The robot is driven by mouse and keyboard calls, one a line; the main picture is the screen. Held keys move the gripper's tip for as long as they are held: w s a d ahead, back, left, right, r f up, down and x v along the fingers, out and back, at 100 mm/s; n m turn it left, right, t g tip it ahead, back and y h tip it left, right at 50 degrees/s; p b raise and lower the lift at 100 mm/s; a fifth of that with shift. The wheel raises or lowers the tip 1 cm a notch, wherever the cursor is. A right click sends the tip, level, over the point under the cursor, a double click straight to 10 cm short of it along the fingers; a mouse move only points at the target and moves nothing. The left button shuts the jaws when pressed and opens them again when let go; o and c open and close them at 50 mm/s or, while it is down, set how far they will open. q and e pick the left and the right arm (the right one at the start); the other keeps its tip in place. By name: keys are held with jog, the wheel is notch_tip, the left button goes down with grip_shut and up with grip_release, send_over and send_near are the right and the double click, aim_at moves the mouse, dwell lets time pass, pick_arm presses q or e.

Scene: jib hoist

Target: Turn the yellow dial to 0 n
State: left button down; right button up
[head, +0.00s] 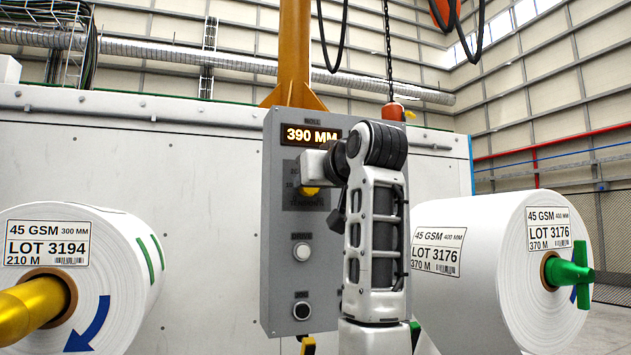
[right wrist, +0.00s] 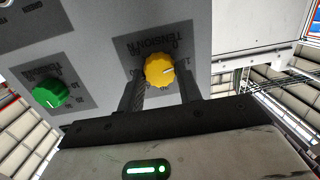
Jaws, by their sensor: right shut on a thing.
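The yellow dial (right wrist: 160,69) is on the grey control panel, inside a dark label patch reading TENSION N, upside down in the right wrist view. Its white mark points right and slightly up in that view; the scale numbers are too blurred to read surely. My right gripper (right wrist: 161,84) is shut on the yellow dial, with one finger on each side. In the head view a bit of the dial (head: 309,192) shows below my right gripper, and my arm hides part of the panel (head: 276,270). My left gripper is not in view.
A green dial (right wrist: 51,94) sits beside the yellow one on the panel. The display (head: 311,135) reads 390 MM. Below are a white button (head: 302,252) and a black knob (head: 301,310). Large white rolls stand left (head: 115,250) and right (head: 490,290).

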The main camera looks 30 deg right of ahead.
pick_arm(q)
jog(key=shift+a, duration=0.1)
pick_arm(e)
jog(key=n, duration=0.5)
jog(key=shift+a+n+h, duration=0.15)
jog(key=shift+n+h, duration=0.15)
jog(key=shift+h, duration=0.1)
dwell(0.3)
jog(key=o, duration=1)
pick_arm(q)
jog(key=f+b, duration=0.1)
jog(key=b, duration=0.2)
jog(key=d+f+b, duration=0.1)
jog(key=b, duration=0.1)
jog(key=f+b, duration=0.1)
jog(key=b, duration=0.2)
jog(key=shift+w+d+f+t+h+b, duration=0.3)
pick_arm(e)
jog(key=v, duration=1.6)
jog(key=shift+r, duration=0.3)
